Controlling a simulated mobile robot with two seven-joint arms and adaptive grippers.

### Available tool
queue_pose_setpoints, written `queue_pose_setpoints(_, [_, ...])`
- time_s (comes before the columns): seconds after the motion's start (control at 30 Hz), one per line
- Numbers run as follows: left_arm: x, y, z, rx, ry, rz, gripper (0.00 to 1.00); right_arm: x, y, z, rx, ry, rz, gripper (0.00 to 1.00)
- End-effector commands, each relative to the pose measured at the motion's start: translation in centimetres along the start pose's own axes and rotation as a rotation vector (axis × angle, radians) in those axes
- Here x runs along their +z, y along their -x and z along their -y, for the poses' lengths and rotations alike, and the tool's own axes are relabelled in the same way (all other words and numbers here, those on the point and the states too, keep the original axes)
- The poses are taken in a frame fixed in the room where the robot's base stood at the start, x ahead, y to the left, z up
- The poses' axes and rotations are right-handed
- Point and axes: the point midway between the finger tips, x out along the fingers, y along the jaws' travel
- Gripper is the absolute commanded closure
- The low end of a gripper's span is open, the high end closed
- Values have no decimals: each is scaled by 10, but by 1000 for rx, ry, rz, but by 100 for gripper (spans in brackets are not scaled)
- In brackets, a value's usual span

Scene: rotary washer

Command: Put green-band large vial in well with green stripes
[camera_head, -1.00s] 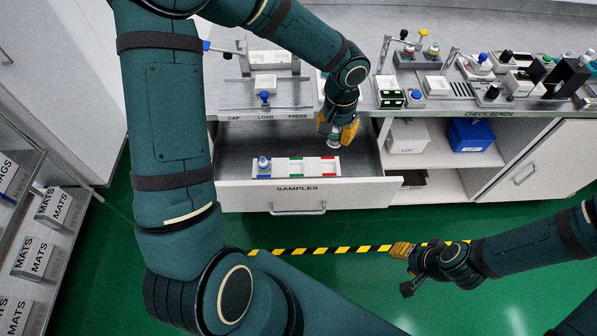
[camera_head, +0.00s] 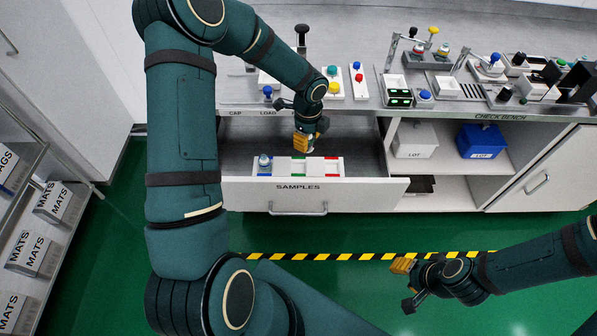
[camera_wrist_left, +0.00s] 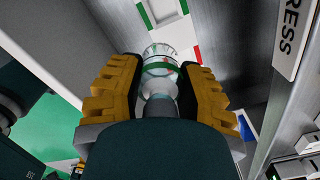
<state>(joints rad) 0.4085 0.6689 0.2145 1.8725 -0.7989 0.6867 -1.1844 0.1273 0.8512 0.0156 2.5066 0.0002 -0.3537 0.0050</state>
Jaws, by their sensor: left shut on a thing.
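My left gripper (camera_head: 305,142) is shut on the green-band large vial, just above the open drawer. In the left wrist view the clear vial (camera_wrist_left: 159,62), with a green band, sits between the yellow fingers (camera_wrist_left: 158,92). A white rack (camera_head: 272,174) in the drawer has blue, green and red striped wells. The well with green stripes (camera_head: 298,167) is just below and left of the gripper; it shows ahead of the vial in the wrist view (camera_wrist_left: 163,12). My right gripper (camera_head: 404,272) is away over the floor, its opening unclear.
A vial (camera_head: 264,161) stands in the blue-striped well. The drawer front (camera_head: 345,192) and the counter edge (camera_head: 350,108) flank the working space. The drawer floor right of the rack is clear. Devices stand on the counter.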

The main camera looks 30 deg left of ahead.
Motion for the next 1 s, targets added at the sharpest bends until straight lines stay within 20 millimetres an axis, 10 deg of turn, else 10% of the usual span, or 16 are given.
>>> queue_pose_setpoints(0.33, [27, -31, 0, 2, -342, 11, 97, 4, -10, -4, -1, 2, 7, 59])
queue_pose_setpoints(1.0, [28, -108, 0, 3, -377, 11, 97, 2, -29, -11, 0, 4, -1, 59])
